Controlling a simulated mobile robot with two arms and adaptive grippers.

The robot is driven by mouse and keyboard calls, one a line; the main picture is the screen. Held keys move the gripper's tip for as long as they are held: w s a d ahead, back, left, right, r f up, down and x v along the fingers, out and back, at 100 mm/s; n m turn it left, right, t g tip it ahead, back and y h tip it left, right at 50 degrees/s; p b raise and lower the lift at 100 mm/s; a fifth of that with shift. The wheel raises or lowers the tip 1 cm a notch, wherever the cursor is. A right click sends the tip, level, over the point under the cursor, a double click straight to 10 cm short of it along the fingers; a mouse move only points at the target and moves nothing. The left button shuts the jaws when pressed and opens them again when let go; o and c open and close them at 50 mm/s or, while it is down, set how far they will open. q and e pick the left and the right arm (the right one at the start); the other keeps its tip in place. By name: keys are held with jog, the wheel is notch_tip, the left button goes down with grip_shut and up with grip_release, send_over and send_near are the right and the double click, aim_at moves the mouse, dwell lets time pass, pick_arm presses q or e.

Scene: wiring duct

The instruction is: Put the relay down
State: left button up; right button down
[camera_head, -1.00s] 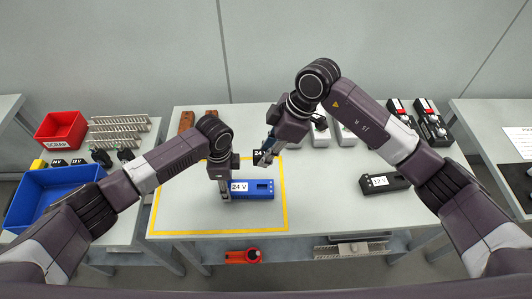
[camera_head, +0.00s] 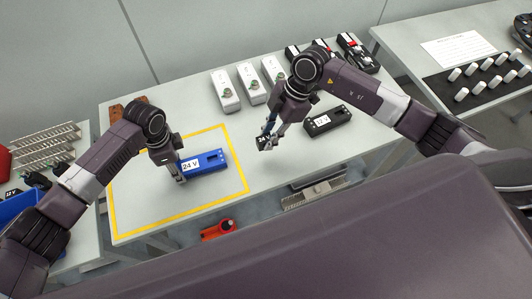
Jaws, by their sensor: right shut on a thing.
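My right gripper (camera_head: 271,137) is shut on the relay (camera_head: 262,143), a small black block with a white "24" label. It holds the relay above the front part of the table, right of the yellow outline. A blue 24 V socket block (camera_head: 207,160) lies inside the yellow outline (camera_head: 243,180). My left gripper (camera_head: 180,177) is at the left end of the blue block, fingers pointing down; whether its jaws are closed on the block I cannot tell. A black 12 V block (camera_head: 328,121) lies on the table right of my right gripper.
Several white devices with green knobs (camera_head: 250,82) stand at the table's back. Black-and-red units (camera_head: 357,53) are behind them at right. A red item (camera_head: 218,230) sits below the front edge. A right-hand table holds a black mat (camera_head: 455,93) with white cylinders.

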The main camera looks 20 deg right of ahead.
notch_tip(320, 180, down, 8)
jog(key=shift+r, duration=0.25)
jog(key=shift+f, duration=0.15)
jog(key=c, duration=1.7)
grip_release()
jog(key=shift+c, duration=0.2)
jog(key=v, duration=1.2)
pick_arm(q)
jog(key=o, duration=1.4)
